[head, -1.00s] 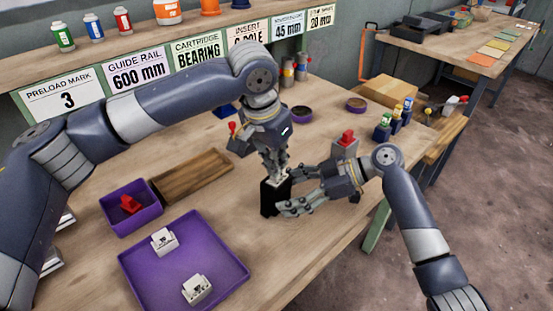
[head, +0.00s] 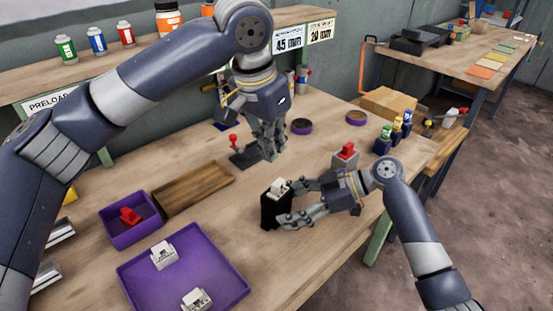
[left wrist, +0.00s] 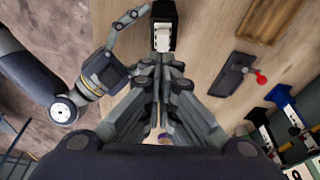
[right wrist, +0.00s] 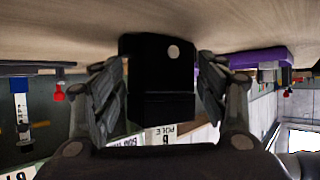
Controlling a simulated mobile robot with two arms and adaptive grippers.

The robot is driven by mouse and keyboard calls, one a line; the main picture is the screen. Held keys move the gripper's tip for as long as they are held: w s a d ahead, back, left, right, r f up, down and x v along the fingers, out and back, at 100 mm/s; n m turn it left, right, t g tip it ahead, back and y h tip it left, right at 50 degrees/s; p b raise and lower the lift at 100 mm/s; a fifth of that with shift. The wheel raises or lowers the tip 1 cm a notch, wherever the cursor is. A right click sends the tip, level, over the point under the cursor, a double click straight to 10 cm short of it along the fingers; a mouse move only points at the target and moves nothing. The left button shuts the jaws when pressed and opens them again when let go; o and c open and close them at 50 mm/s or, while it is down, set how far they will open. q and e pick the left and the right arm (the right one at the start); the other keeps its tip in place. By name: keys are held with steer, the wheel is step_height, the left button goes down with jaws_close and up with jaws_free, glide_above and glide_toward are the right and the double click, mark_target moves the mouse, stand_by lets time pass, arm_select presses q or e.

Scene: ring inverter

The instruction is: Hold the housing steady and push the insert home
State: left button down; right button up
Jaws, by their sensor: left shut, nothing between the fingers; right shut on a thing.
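The black housing (head: 271,212) stands upright on the wooden bench. A white insert (head: 279,187) sits in its top with its upper part standing proud; how deep it sits I cannot tell. My right gripper (head: 291,205) is shut on the housing from the right. In the right wrist view its fingers flank the dark housing (right wrist: 157,75), which has a pale round spot. My left gripper (head: 269,153) is shut and empty, behind and above the housing, apart from it. The left wrist view shows the housing (left wrist: 175,45) and insert (left wrist: 162,38) beyond its fingers.
A purple tray (head: 233,262) holds two white inserts. Beside it are a purple bin (head: 140,238) with a red piece and a wooden tray (head: 195,190). A dark fixture with a red knob (head: 233,140) is by my left gripper. A grey block with a red top (head: 346,157) stands right.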

arm_select(q)
steer(key=v, duration=0.5)
steer(key=shift+s+r, duration=0.2)
steer(key=shift+r, duration=0.15)
